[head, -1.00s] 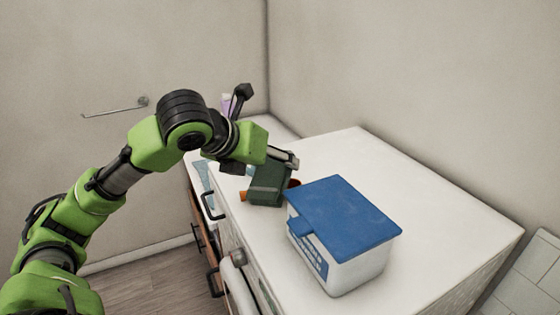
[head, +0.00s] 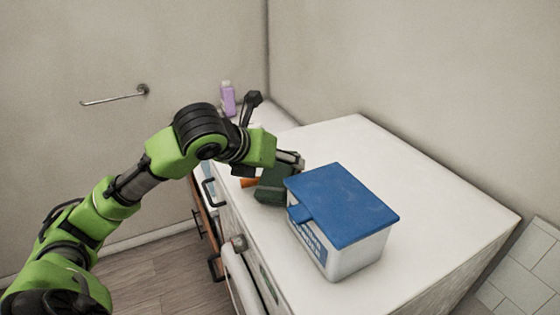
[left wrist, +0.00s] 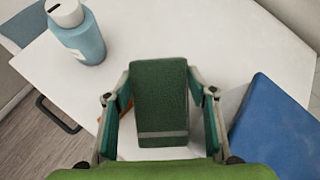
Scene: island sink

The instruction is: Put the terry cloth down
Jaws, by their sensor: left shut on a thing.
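The terry cloth (head: 272,186) is a dark green folded block with a lighter stripe near one end. In the left wrist view the cloth (left wrist: 160,92) lies between the two fingers of my left gripper (left wrist: 161,118), which is shut on it. In the head view my left gripper (head: 290,161) is over the white worktop, left of and behind the blue-lidded box. The cloth hangs low, near the box's back left corner. I cannot tell whether it touches the worktop. My right gripper is not in view.
A white box with a blue lid (head: 340,205) stands on the white worktop (head: 400,170). The worktop behind and right of it is clear. A purple bottle (head: 228,98) stands at the back. A blue bottle (left wrist: 80,35) shows in the left wrist view. Drawer handles line the left front.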

